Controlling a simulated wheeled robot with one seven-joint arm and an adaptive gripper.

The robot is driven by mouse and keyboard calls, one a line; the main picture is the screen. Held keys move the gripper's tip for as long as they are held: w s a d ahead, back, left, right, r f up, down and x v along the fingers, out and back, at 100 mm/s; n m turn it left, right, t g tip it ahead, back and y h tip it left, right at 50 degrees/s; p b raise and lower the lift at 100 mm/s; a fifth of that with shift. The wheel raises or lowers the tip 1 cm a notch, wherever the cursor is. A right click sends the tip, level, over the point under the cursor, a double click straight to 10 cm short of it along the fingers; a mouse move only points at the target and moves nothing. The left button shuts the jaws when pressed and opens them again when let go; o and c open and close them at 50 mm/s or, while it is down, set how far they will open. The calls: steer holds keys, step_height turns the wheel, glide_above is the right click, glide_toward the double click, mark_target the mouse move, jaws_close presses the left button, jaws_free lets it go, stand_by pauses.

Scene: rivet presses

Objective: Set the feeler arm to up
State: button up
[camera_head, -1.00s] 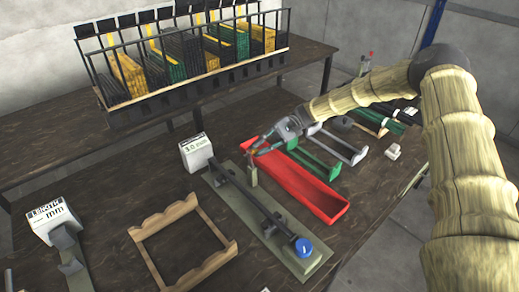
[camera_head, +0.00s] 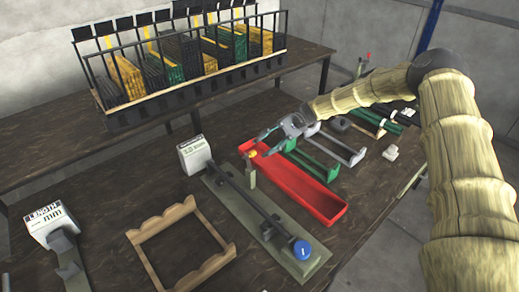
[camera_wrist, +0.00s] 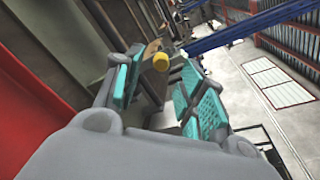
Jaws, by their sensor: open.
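The gauge has a long grey-green base (camera_head: 228,203) with a dark bar (camera_head: 240,195) along it and a blue knob (camera_head: 302,249) at its near end. A short upright grey-green post (camera_head: 251,176) stands by the bar, with a yellow knob (camera_head: 252,154) at its top. I take this post to be the feeler arm. My gripper (camera_head: 264,144) is open beside the yellow knob, at its upper right. In the wrist view the yellow knob (camera_wrist: 160,62) shows between the teal finger pads, apparently untouched. The foot of the post is hidden there.
A red tray (camera_head: 310,190) lies right of the gauge, with green (camera_head: 312,161) and grey (camera_head: 340,149) holders beyond. A white display block (camera_head: 194,154) stands at the gauge's far end. A wooden frame (camera_head: 150,262) lies to the left. A rack of strips (camera_head: 185,95) stands behind.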

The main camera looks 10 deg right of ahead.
steer(key=v, duration=0.8)
steer(key=shift+d, duration=0.35)
steer(key=shift+w, duration=0.15)
